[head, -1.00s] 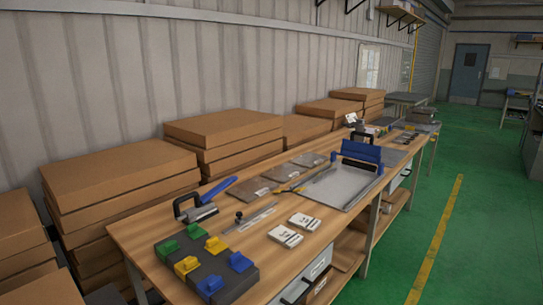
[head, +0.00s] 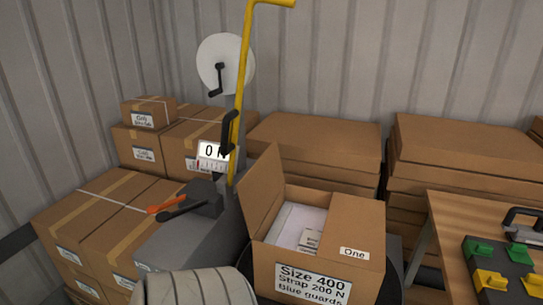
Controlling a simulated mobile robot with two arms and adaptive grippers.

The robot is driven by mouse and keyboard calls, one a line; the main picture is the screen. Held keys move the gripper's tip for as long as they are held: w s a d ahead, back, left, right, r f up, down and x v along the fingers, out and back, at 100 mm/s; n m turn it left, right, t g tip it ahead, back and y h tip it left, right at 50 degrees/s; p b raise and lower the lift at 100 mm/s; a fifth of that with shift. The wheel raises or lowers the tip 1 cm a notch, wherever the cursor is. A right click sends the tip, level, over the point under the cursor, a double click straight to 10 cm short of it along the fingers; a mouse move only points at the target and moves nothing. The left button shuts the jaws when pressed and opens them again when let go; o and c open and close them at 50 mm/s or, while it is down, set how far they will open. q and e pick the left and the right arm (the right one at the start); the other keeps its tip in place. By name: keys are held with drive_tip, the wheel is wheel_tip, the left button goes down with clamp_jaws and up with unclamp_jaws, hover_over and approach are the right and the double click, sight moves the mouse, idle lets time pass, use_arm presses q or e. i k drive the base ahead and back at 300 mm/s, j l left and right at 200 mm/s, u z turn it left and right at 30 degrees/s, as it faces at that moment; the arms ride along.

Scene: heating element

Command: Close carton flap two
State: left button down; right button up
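An open brown carton (head: 262,262) stands at lower middle in the head view. One flap (head: 264,190) stands up and leans outward on its left side. A brown panel (head: 358,218) lies across the right part of the top. A larger label (head: 313,283) reads "Size 400, Strap 200 N, Blue guards". White contents and a small labelled piece (head: 311,239) show in the opening. I see no label "Two". Neither of my grippers is in view.
A strapping stand with a yellow lever (head: 241,95), white reel (head: 226,64) and "0 N" display (head: 213,151) stands left of the carton. Strapped boxes (head: 100,205) are at left, flat carton stacks (head: 315,145) behind. A workbench (head: 465,212) is at right.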

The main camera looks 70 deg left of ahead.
sight(259, 189)
drive_tip(key=u, duration=2.2)
